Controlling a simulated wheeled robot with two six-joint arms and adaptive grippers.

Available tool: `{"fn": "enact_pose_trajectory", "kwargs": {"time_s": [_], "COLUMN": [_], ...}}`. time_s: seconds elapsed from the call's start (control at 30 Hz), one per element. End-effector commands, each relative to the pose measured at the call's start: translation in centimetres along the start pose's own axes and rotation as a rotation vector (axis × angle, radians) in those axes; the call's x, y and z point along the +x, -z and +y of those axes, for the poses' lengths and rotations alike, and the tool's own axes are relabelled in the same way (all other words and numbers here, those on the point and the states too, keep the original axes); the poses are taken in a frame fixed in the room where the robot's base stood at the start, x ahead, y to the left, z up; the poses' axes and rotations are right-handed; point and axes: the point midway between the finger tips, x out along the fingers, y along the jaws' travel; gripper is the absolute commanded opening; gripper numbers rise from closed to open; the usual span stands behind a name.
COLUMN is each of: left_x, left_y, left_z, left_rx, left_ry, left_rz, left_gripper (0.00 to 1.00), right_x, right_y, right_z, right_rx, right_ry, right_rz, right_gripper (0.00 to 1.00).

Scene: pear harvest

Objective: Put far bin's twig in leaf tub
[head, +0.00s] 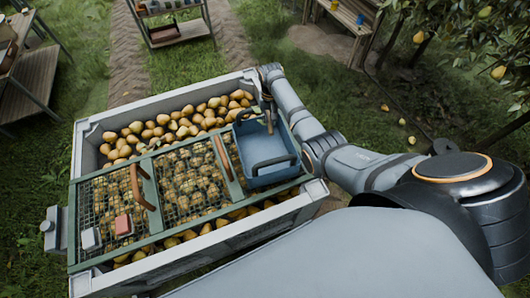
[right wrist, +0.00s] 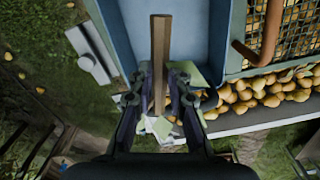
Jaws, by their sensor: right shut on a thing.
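A blue tub (head: 264,157), which looks like the leaf tub, sits on the right end of the big pear bin (head: 311,190). It also shows in the right wrist view (right wrist: 200,40). My right gripper (right wrist: 161,95) is shut on a straight brown twig (right wrist: 161,45). In the head view the right gripper (head: 268,103) is at the tub's far edge. The twig's free end reaches over the tub's inside in the wrist view; its height above the tub's floor I cannot tell. My left gripper is not in view.
Green mesh covers (head: 123,203) with brown handles lie across the bin's near part. A red block (head: 124,224) and a whitish block (head: 91,238) rest on the left one. Loose pears (head: 170,126) fill the open far part. Wooden shelves and tree branches stand around.

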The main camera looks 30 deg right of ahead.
Motion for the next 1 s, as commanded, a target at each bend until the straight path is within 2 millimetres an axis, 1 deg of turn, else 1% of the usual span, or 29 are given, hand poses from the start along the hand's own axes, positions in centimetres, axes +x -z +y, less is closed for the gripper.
{"fn": "enact_pose_trajectory", "kwargs": {"time_s": [0.03, 0.07, 0.13, 0.23, 0.37, 0.5, 0.6, 0.67, 0.9, 1.0], "left_x": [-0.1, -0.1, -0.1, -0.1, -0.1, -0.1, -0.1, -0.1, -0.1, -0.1], "left_y": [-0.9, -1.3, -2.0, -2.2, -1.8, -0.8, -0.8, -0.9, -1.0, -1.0], "left_z": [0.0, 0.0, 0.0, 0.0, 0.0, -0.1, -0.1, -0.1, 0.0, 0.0], "left_rx": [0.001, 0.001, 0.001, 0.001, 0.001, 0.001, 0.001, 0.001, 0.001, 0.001], "left_ry": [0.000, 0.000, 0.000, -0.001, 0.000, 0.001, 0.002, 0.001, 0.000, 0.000], "left_rz": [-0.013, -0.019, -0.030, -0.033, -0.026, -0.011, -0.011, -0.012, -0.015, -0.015], "left_gripper": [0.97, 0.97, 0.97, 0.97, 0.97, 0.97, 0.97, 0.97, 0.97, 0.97], "right_x": [-0.1, -0.1, -0.1, -0.1, -0.1, -0.1, -0.7, -1.6, -7.5, -9.6], "right_y": [0.0, 0.0, 0.0, 0.0, 0.0, 0.0, 0.1, 0.1, 0.2, 0.1], "right_z": [0.0, 0.0, 0.0, 0.0, 0.0, 0.0, 0.0, 0.0, 0.0, 0.0], "right_rx": [0.000, 0.000, 0.000, 0.000, 0.000, 0.000, 0.000, 0.000, 0.000, 0.000], "right_ry": [0.000, 0.000, 0.000, 0.000, 0.000, 0.000, 0.000, 0.001, 0.000, 0.000], "right_rz": [0.000, 0.000, 0.000, 0.000, 0.000, 0.000, 0.001, 0.003, 0.006, 0.004], "right_gripper": [0.00, 0.21, 0.30, 0.43, 0.43, 0.43, 0.43, 0.43, 0.43, 0.43]}}
